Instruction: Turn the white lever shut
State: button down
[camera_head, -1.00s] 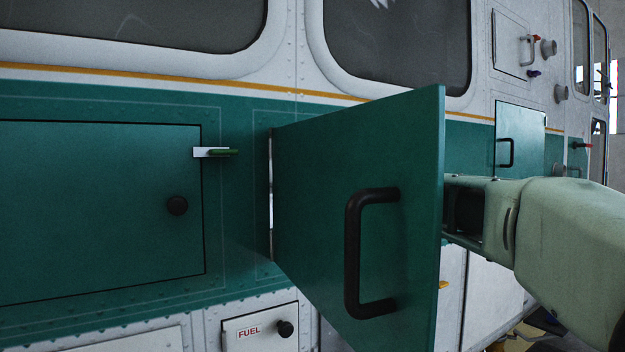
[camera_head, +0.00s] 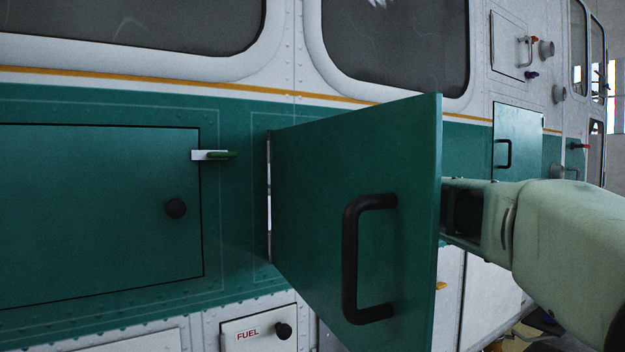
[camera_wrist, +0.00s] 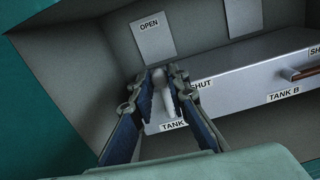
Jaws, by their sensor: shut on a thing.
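In the wrist view my gripper (camera_wrist: 164,76) reaches into a grey-walled compartment, its two blue-grey fingers closed on either side of the white lever (camera_wrist: 160,90). The fingers cover much of the lever. An "OPEN" label (camera_wrist: 149,24) is on the plate above it. A partly covered "SHUT" label (camera_wrist: 202,85) is just to its right, and a partly covered "TANK" label (camera_wrist: 172,125) is below. I cannot tell the lever's exact angle. In the head view the open green door (camera_head: 400,150) hides my gripper and the lever.
A red-brown handle (camera_wrist: 305,73) sits to the right by a "TANK B" label (camera_wrist: 283,95). The open door has a black handle (camera_head: 350,260) and stands out from the aircraft's side, close to my arm. A closed green hatch (camera_head: 90,210) is at left, above a "FUEL" panel (camera_head: 247,334).

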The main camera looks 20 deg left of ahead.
jog(key=shift+w+d+f+m+p, duration=0.65)
jog(key=shift+f+m+p, duration=0.35)
jog(key=shift+m+p, duration=1.55)
jog(key=shift+w+d+f+m+p, duration=0.75)
jog(key=shift+m+p, duration=1.1)
jog(key=shift+m, duration=1.35)
jog(key=shift+w+d+f+m+p, duration=0.45)
jog(key=shift+w+f+m+p, duration=0.55)
jog(key=shift+m+p, duration=1.55)
jog(key=shift+s+f+m+b, duration=0.25)
jog(key=shift+f+m+b, duration=0.05)
jog(key=shift+f+m, duration=0.1)
jog(key=c, duration=1.8)
grip_release()
jog(key=shift+c, duration=0.2)
jog(key=v, duration=1.2)
